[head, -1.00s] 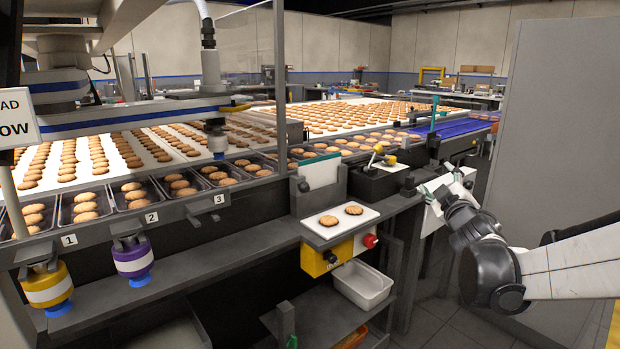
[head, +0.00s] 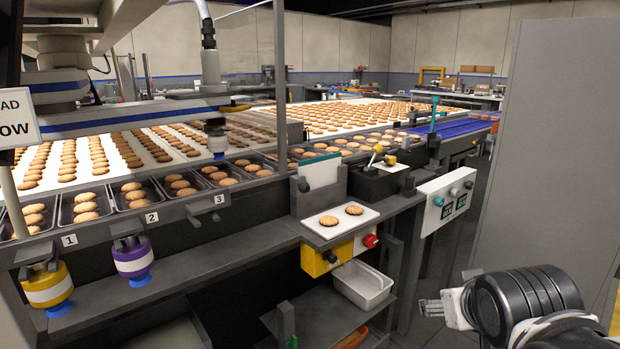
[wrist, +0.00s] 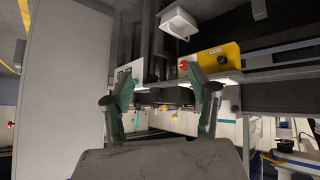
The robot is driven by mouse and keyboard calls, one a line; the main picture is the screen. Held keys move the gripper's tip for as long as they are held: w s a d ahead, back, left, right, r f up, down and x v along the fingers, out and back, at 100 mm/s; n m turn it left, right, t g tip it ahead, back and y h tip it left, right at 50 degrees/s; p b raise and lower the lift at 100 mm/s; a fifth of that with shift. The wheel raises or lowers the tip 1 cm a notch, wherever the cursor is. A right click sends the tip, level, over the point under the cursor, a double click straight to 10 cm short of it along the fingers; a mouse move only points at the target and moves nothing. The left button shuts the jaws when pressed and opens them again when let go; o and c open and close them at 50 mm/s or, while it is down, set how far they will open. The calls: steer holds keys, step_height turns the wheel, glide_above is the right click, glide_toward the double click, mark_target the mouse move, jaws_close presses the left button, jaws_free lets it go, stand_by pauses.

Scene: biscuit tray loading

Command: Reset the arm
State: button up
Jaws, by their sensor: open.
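My gripper (head: 432,308) is at the lower right of the head view, low in front of the line and apart from it. In the wrist view its two fingers (wrist: 160,100) stand wide apart with nothing between them. It is open and empty. The control panel (head: 446,202) with knobs and small displays is in full view at the right end of the line, above and behind my gripper.
A white board with two biscuits (head: 340,224) lies on the ledge above a yellow button box (head: 327,259). A white bin (head: 363,286) stands on the lower shelf, left of my gripper. A tall grey panel (head: 540,150) stands at the right. Biscuit trays (head: 107,206) line the conveyor.

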steer(key=s+a+f+g+y, duration=0.2)
steer(key=s+a+f, duration=0.2)
steer(key=s, duration=0.4)
step_height(320, 180, up, 17)
steer(key=p, duration=1.7)
steer(key=shift+w+r, duration=0.15)
